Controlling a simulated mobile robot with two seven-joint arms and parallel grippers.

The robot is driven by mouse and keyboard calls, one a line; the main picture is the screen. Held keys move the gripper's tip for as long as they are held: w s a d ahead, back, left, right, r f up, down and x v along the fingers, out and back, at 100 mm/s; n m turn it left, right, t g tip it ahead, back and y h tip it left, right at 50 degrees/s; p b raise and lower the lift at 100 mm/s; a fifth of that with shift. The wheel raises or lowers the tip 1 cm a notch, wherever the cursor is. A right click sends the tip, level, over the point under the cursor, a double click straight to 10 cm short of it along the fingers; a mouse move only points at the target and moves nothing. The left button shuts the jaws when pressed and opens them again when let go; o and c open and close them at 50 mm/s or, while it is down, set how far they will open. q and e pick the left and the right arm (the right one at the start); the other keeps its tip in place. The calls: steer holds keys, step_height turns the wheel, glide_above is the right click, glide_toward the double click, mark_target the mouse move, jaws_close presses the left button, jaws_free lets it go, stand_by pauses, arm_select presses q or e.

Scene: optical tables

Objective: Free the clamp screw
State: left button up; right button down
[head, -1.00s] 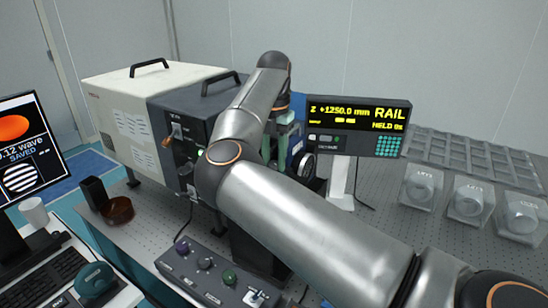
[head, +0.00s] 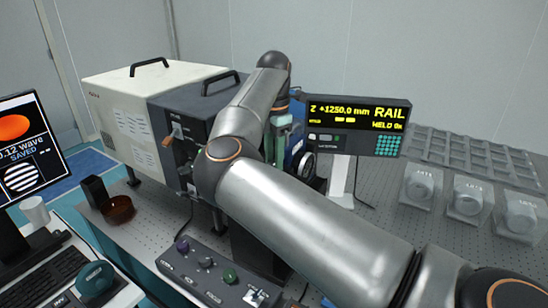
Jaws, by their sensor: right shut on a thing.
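My right arm reaches from the lower right across the middle of the head view. Its wrist bends down behind the elbow at a carriage beside the dark instrument housing. My right gripper (head: 284,136) is at the pale green and blue parts there, partly behind my own arm. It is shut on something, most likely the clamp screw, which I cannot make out. A round black-rimmed part (head: 309,170) stands just to its right. My left gripper is not in view.
A white and dark grey instrument housing (head: 135,95) stands behind left. A control box with knobs (head: 215,275) is in front. Clear cases with round optics (head: 468,198) and a grey tray (head: 465,155) lie right. A monitor (head: 25,150) and keyboard (head: 45,285) are left.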

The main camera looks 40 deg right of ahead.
stand_by(0.3)
steer(key=c, duration=0.5)
jaws_free()
steer(key=shift+c, duration=0.2)
step_height(320, 180, up, 13)
steer(key=shift+f, duration=0.2)
